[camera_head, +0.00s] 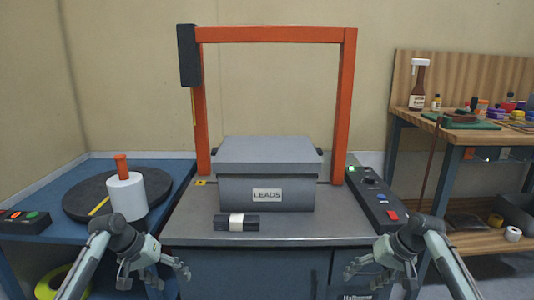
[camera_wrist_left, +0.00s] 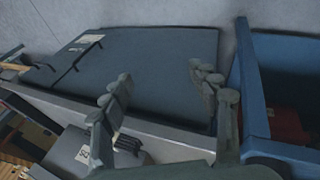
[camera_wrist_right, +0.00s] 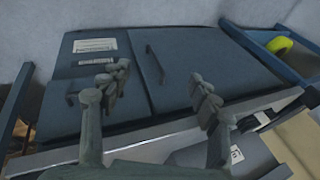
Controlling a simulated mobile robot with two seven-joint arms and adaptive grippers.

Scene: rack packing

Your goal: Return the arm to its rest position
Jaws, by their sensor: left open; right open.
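My left gripper (camera_head: 153,273) is open and empty, low in front of the bench near its left front corner.
A closed grey box (camera_head: 240,192) labelled LEADS stands on the bench (camera_head: 310,228) under an orange frame (camera_head: 270,34). A white roll (camera_head: 126,197) stands on a turntable (camera_head: 80,196). A control panel (camera_head: 376,198) is at right.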

